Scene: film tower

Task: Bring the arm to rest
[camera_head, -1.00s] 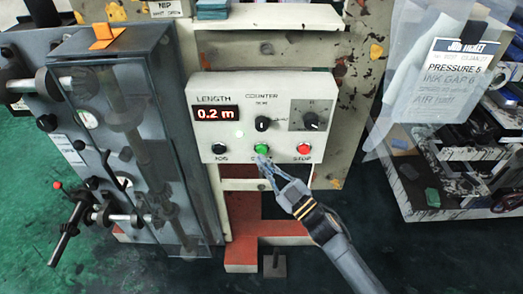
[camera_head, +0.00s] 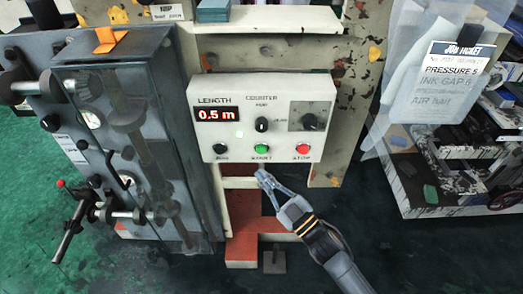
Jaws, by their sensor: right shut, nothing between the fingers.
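My right gripper (camera_head: 262,177) is shut and empty. It hangs just below the green start button (camera_head: 261,149), apart from the panel. Its arm comes in from the lower right. The counter panel (camera_head: 228,133) is a pale box with a red display (camera_head: 217,114) reading 0.5 m. A black button (camera_head: 220,149) sits left of the green one and a red stop button (camera_head: 302,149) sits right of it. My left gripper is not in the picture.
A grey machine housing with a clear cover (camera_head: 130,150) and a lever (camera_head: 68,235) stands at left. A hanging job ticket (camera_head: 450,75) and a cluttered shelf unit (camera_head: 465,165) are at right. The dark floor (camera_head: 400,260) at lower right is open.

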